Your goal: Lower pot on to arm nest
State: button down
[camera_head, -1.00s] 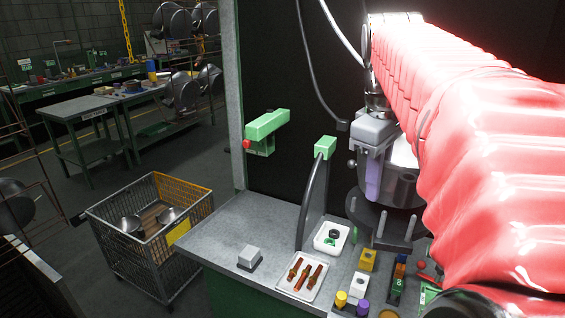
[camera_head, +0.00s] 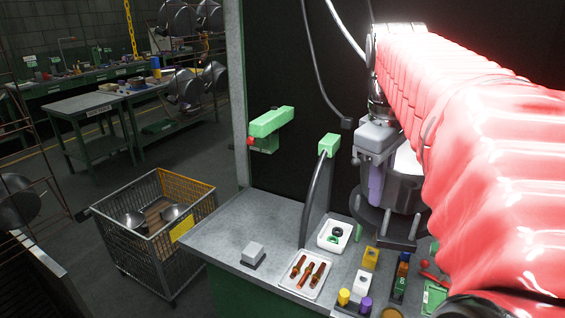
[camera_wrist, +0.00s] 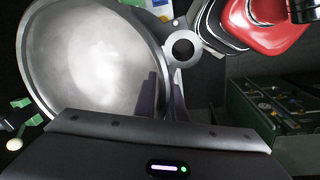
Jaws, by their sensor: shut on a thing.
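The grey metal pot (camera_head: 407,188) is upright in the head view, at the right end of the bench, partly behind my red-sleeved arm. My gripper (camera_head: 376,182) is shut on the pot's near left wall, with purple fingers pointing down. The wrist view shows the pot's bright interior (camera_wrist: 90,60) and its wall between the purple fingers (camera_wrist: 163,97). The dark round nest with upright pegs (camera_head: 383,223) is beneath the pot. Pegs show in front and at the left. I cannot tell whether the pot's base touches the nest; its right side is hidden.
Left of the nest are a white tray with a dark ring (camera_head: 335,236), a tray of copper-coloured parts (camera_head: 305,275) and coloured blocks (camera_head: 370,257). A green-topped curved stand (camera_head: 329,146) rises nearby. A wire cart (camera_head: 155,235) stands left of the bench.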

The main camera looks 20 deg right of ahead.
jog(key=shift+f, duration=1.1)
dwell(0.3)
jog(key=c, duration=1.7)
grip_release()
jog(key=shift+c, duration=0.2)
jog(key=shift+f, duration=0.1)
notch_tip(320, 180, up, 14)
jog(key=a, duration=0.2)
jog(key=shift+s+f, duration=0.15)
jog(key=shift+s, duration=0.25)
jog(key=s+a+f+m+t, duration=0.1)
jog(key=a+f+m+t, duration=0.1)
jog(key=a+f, duration=0.8)
jog(key=s+a+f+m+t+y, duration=0.1)
jog(key=s+a+f+t, duration=0.1)
jog(key=a+f, duration=0.8)
notch_tip(320, 180, down, 7)
jog(key=shift+a+m+t, duration=0.35)
jog(key=shift+m+t, duration=0.05)
jog(key=shift+t, duration=0.1)
